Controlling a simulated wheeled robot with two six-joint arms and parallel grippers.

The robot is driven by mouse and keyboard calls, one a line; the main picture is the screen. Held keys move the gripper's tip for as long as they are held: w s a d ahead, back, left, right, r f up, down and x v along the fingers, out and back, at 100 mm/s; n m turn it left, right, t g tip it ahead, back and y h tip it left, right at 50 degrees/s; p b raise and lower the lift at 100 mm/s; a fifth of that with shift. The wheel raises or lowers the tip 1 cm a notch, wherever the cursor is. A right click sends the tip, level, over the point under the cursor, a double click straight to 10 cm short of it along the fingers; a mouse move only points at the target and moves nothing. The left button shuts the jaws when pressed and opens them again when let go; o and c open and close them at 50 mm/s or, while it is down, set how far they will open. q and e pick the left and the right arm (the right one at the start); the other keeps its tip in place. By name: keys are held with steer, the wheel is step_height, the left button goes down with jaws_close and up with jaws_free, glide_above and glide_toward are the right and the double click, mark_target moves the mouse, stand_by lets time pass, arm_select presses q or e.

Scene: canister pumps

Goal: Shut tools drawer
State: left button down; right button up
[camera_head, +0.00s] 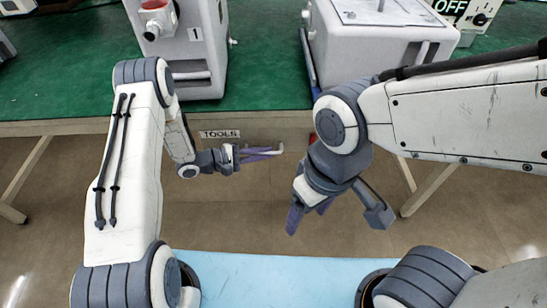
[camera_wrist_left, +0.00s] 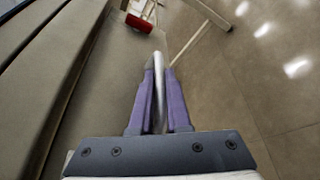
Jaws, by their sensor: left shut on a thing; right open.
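The tools drawer front (camera_head: 262,122) is at the table's front edge, with a TOOLS label (camera_head: 219,134). In the head view no open drawer interior shows, and its front looks about level with the table edge. My left gripper (camera_head: 262,153) is in front of the drawer, shut on a pale metal bar handle (camera_head: 278,149). In the left wrist view, the bar (camera_wrist_left: 158,85) runs between the purple fingers (camera_wrist_left: 160,100), beside a brownish front face (camera_wrist_left: 105,85). My right gripper (camera_head: 309,208) is open and empty, pointing down to the right of the left gripper.
A green-topped table (camera_head: 265,65) carries a grey canister unit marked 1 (camera_head: 196,50) and a grey box (camera_head: 370,50). A red part (camera_wrist_left: 139,22) shows beyond the left fingers. The floor before the table is clear.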

arm_select(q)
steer(key=c, duration=0.9)
jaws_free()
steer(key=shift+w, duration=0.3)
steer(key=shift+s+a, duration=0.1)
steer(key=p+v, duration=0.1)
steer(key=v, duration=0.9)
steer(key=shift+s+a+r, duration=0.1)
steer(key=shift+s+a, duration=0.05)
